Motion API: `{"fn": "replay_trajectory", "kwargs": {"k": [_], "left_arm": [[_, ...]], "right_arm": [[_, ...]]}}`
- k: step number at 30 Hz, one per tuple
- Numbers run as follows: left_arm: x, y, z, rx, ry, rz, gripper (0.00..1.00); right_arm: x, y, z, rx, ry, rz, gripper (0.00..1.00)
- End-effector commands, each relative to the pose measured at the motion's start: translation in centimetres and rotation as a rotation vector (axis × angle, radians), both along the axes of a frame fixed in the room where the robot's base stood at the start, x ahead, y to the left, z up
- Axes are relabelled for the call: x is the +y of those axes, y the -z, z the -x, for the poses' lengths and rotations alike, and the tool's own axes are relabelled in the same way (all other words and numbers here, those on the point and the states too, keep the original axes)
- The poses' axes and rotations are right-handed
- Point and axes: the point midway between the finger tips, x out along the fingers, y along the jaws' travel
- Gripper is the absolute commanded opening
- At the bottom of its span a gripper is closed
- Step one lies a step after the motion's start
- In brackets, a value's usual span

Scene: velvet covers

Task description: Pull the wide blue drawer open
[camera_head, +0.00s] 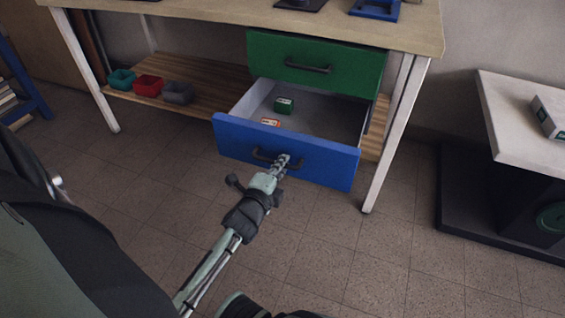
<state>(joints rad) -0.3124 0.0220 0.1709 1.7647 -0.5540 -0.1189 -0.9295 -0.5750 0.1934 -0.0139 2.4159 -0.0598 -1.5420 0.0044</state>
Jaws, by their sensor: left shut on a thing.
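The wide blue drawer (325,165) sits below a green drawer (345,65) under the workbench. It stands well out from the bench, and its grey interior shows. A small green box (284,105) and a small orange-and-white item (270,122) lie inside. The blue drawer has a dark bar handle (262,156) on its front. My left gripper (282,160) is at this handle, shut on it; the fingers hide part of the bar. The green drawer is shut. My right gripper does not show.
The wooden workbench (200,10) has white legs and a lower shelf with teal (122,79), red (148,87) and grey (178,93) bins. A pale-topped stand (510,110) is at the right. The tiled floor before the drawer is clear.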

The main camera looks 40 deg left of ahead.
Motion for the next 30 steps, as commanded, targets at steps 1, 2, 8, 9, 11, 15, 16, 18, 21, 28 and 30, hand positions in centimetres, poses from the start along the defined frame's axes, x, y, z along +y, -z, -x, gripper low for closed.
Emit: {"fn": "replay_trajectory", "kwargs": {"k": [1, 2, 8, 9, 11, 15, 16, 18, 21, 28, 30], "left_arm": [[0.0, 0.0, 0.0, 0.000, -0.001, 0.000, 0.00], [0.0, 0.0, 0.0, 0.000, -0.001, 0.000, 0.00], [0.1, 0.0, 0.0, 0.001, -0.001, 0.000, 0.17], [0.1, 0.0, 0.0, 0.001, -0.001, 0.000, 0.20], [0.0, 0.0, 0.0, 0.000, -0.001, 0.000, 0.20], [0.0, 0.0, 0.0, 0.000, 0.000, 0.000, 0.20], [0.0, 0.0, 0.0, 0.000, 0.000, 0.000, 0.20], [0.0, 0.0, 0.1, 0.001, 0.000, 0.000, 0.20], [-0.2, -0.1, 0.9, 0.001, 0.000, -0.001, 0.20], [-1.2, -1.0, 5.3, 0.004, -0.002, 0.001, 0.20], [-1.5, -1.3, 6.7, 0.004, -0.002, 0.001, 0.20]], "right_arm": [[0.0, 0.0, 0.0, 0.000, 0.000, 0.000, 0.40], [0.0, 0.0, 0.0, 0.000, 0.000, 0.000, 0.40], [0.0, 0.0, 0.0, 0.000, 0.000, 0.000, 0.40], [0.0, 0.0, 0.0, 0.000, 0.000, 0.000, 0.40], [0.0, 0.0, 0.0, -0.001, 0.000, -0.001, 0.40], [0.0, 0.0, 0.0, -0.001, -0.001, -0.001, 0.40], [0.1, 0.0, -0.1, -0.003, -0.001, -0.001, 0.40], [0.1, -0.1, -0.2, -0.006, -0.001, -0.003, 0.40], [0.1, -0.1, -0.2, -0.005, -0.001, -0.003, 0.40], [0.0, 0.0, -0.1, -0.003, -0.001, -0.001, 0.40], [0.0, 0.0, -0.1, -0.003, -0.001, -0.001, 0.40]]}}
